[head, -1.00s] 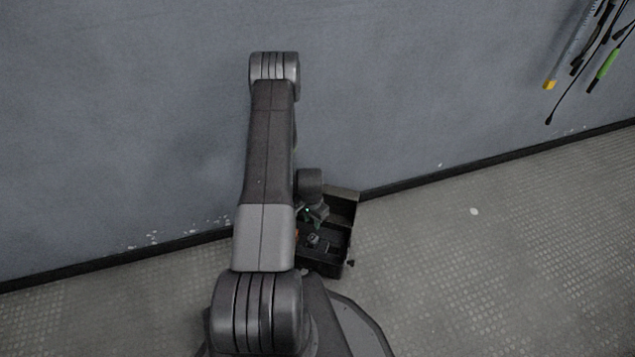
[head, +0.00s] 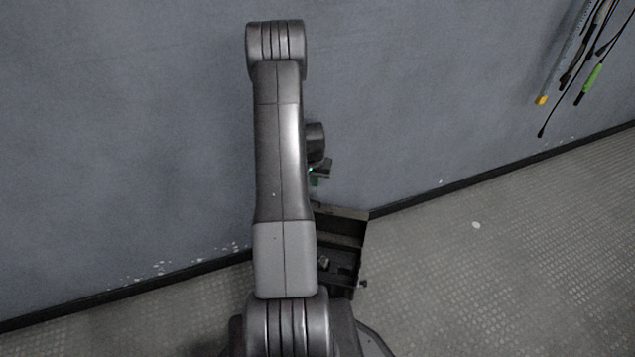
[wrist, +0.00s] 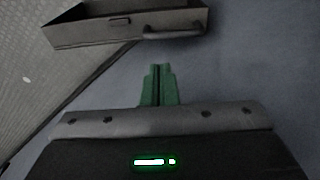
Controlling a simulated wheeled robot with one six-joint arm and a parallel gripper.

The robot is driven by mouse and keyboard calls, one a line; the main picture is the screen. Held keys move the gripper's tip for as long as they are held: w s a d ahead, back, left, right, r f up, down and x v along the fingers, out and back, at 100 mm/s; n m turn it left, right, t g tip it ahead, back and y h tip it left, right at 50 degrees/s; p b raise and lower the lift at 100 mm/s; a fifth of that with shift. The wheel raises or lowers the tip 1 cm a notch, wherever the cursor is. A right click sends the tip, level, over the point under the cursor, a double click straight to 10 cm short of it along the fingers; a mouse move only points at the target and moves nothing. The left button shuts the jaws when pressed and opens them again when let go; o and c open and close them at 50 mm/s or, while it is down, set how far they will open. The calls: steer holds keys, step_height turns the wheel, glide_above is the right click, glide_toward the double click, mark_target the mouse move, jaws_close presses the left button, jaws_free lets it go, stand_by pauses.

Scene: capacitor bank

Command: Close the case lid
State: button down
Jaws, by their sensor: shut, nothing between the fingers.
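The black case (head: 344,280) is on the floor by the wall, partly hidden behind my arm in the head view. Its lid (head: 343,212) stands open on the wall side. In the head view my gripper (head: 318,176) is above the lid, mostly hidden by my arm.
The grey wall (head: 420,90) rises close behind the case. Several cables and tools (head: 585,65) hang on it at the upper right. The patterned floor (head: 500,270) to the right is clear.

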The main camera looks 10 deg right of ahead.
steer(key=f, duration=0.2)
steer(key=f+b, duration=0.1)
steer(key=f, duration=0.1)
steer(key=w+f, duration=0.1)
steer(key=f, duration=0.2)
steer(key=shift+d+b, duration=0.2)
steer(key=shift+b, duration=0.1)
steer(key=shift+s, duration=0.15)
